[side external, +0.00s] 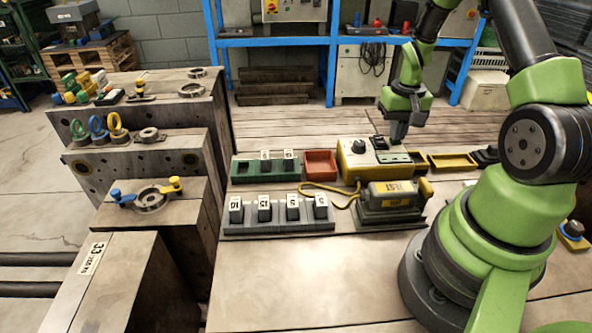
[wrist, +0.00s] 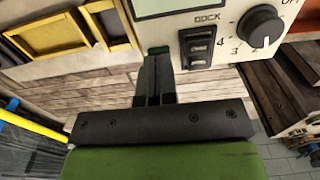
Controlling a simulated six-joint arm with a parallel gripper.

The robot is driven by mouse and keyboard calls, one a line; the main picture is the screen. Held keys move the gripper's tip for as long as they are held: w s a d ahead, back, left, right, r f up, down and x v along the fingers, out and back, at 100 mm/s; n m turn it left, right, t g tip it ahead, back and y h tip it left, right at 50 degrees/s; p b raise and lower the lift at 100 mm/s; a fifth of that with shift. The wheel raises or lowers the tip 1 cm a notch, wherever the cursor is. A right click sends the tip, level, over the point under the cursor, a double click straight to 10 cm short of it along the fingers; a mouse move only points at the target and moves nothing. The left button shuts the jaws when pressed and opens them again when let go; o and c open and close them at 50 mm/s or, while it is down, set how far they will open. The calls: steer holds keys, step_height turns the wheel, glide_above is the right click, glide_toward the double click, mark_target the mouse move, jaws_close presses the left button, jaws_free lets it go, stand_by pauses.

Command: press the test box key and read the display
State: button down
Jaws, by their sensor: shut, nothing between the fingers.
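The yellow test box (side external: 350,165) with a pale top stands mid-bench in the side view. Its top carries a black dial (side external: 357,146) and a pale green display (side external: 394,157). My gripper (side external: 397,142) is shut and empty, pointing down at the box's top. In the wrist view the closed fingers (wrist: 155,62) reach a green key (wrist: 158,50), mostly hidden behind them; I cannot tell whether they touch it. The dial (wrist: 260,26) and the DOCK socket (wrist: 196,47) are right of the fingers. Only the display's lower part (wrist: 165,8) shows, without readable characters.
A grey rack (side external: 280,228) holds several numbered black modules, and a green rack (side external: 248,178) holds two. A red tray (side external: 320,152) and a yellow tray (side external: 452,162) flank the box. A yellow-and-grey device (side external: 390,215) with a yellow cable stands in front. The front bench is clear.

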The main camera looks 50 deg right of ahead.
steer(key=shift+f, duration=0.3)
steer(key=shift+r, duration=3.55)
steer(key=shift+r, duration=0.1)
steer(key=w+a+r+n+t, duration=0.1)
steer(key=w+a+r+t, duration=0.1)
steer(key=a+r, duration=0.65)
steer(key=s+a+r+n+t, duration=0.1)
steer(key=s+a+r, duration=0.2)
steer(key=a, duration=0.2)
steer(key=s+a+r+n+t+y, duration=0.1)
steer(key=s+a+r+t, duration=0.1)
steer(key=a, duration=0.4)
steer(key=s+a+r+n+t+y, duration=0.1)
steer(key=s+a+r+n+t, duration=0.1)
steer(key=s+a+r, duration=0.2)
steer(key=shift+s+a+r, duration=0.4)
steer(key=shift+s+a, duration=0.35)
steer(key=shift+a, duration=0.2)
